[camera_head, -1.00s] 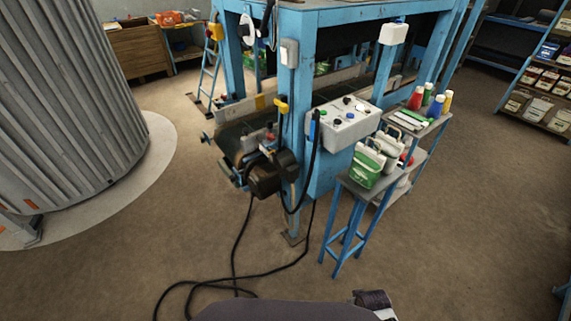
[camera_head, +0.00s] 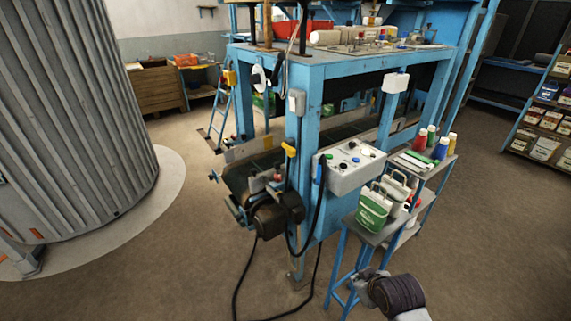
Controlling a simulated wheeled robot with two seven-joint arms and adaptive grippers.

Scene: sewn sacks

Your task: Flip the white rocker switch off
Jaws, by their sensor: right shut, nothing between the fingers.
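A small pale switch box (camera_head: 297,102) is on the front blue post of the machine frame. A white box (camera_head: 396,82) is further right on another blue post. Which one carries the white rocker switch, and its position, is too small to tell. My left gripper is not in view.
A grey control box (camera_head: 350,172) with coloured buttons is on the machine. A blue stand (camera_head: 371,238) holds green and white containers and bottles. A black cable hangs to the floor. A ribbed silo (camera_head: 75,110) stands left. The foreground floor is mostly clear.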

